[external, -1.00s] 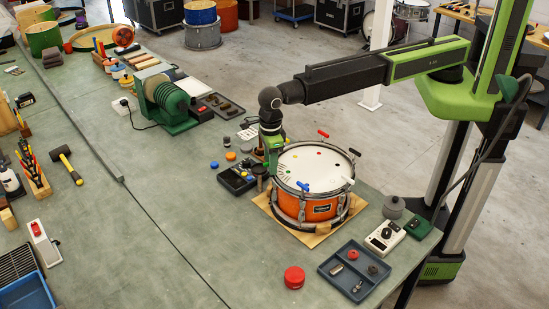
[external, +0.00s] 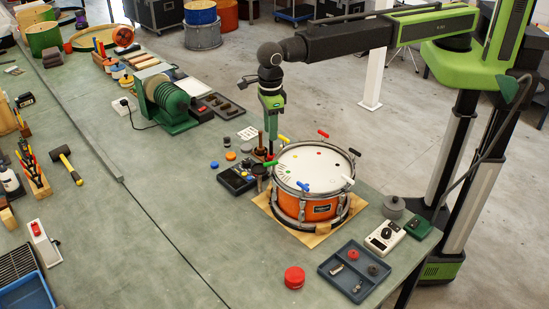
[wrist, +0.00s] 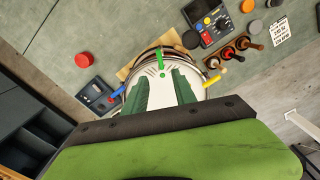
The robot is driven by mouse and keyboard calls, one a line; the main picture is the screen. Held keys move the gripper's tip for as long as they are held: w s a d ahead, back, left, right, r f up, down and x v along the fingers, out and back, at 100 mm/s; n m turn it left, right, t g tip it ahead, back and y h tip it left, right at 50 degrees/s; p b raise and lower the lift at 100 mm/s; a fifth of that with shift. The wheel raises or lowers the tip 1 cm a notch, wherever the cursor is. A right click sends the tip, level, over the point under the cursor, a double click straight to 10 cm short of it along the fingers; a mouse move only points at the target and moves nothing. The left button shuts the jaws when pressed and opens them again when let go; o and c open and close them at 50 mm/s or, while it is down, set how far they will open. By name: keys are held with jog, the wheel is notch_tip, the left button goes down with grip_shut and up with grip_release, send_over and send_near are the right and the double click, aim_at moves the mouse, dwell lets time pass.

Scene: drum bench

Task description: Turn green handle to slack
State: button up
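The orange drum (external: 318,209) stands on a wooden board with its pale head facing up. The green handle (external: 270,163) sits at the left of its rim. In the wrist view the green handle (wrist: 160,60) lies across the rim, beyond my fingertips and near a green dot on the head. My gripper (external: 271,151) hangs pointing down above the drum's left rim, apart from the handle. In the wrist view the two green fingers of my gripper (wrist: 167,80) stand apart with only drumhead between them. The handle's exact angle is hard to tell.
A dark meter box (external: 237,179) and a rack of tools (wrist: 235,50) stand close by.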

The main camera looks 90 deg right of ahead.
notch_tip(320, 180, up, 4)
jog(key=shift+f+p, duration=0.1)
jog(key=shift+p, duration=0.95)
jog(key=shift+c, duration=0.4)
